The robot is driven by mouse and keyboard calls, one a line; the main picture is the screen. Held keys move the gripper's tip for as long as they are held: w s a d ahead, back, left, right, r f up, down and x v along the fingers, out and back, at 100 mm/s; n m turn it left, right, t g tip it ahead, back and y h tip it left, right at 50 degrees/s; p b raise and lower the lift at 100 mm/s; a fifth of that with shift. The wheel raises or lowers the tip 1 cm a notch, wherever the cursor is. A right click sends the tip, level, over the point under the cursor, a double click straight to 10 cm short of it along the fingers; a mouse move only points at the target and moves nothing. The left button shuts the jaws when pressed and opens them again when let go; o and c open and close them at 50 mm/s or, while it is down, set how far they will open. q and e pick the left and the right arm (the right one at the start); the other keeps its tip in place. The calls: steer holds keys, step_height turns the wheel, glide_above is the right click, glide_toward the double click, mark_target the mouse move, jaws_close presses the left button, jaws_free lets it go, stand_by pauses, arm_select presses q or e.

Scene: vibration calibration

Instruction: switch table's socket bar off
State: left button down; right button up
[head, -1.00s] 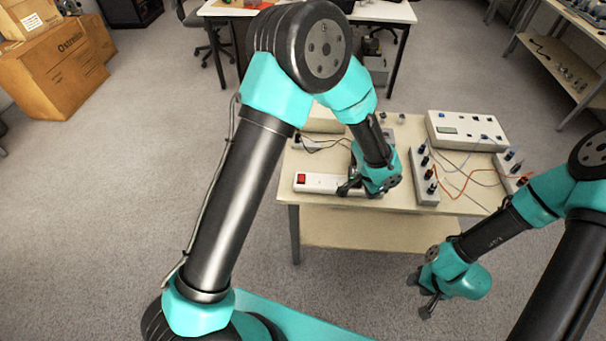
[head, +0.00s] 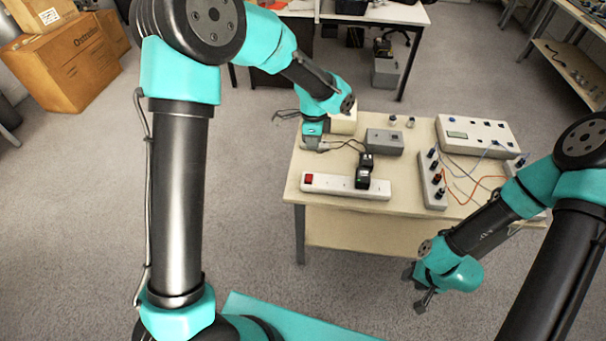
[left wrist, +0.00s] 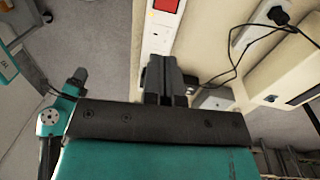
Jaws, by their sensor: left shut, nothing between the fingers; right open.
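The white socket bar (head: 335,185) lies along the table's front left edge. Its red switch (head: 309,179) is at the left end and uncovered; I cannot tell its position. Two black adapters (head: 364,170) are plugged into the bar. My left gripper (head: 277,115) is shut and empty, pointing left near the table's back left corner, apart from the bar. In the left wrist view, my shut left fingers (left wrist: 162,62) overlap the bar, with the red switch (left wrist: 166,5) at the top. My right gripper (head: 413,287) is open and empty in front of the table.
The table (head: 435,230) also carries a grey box (head: 384,142), a long white panel (head: 475,134) and wired terminal strips (head: 433,180). Cardboard boxes (head: 65,65) stand at the far left.

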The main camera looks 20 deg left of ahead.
mark_target(308, 180)
arm_select(q)
steer(key=shift+a+r, duration=0.2)
steer(key=shift+a, duration=0.25)
steer(key=shift+f, duration=0.15)
steer(key=f, duration=0.4)
steer(key=s+f, duration=0.1)
steer(key=f, duration=0.8)
steer(key=shift+s+d+f, duration=0.2)
steer(key=shift+s+f, duration=0.1)
steer(key=shift+s, duration=0.1)
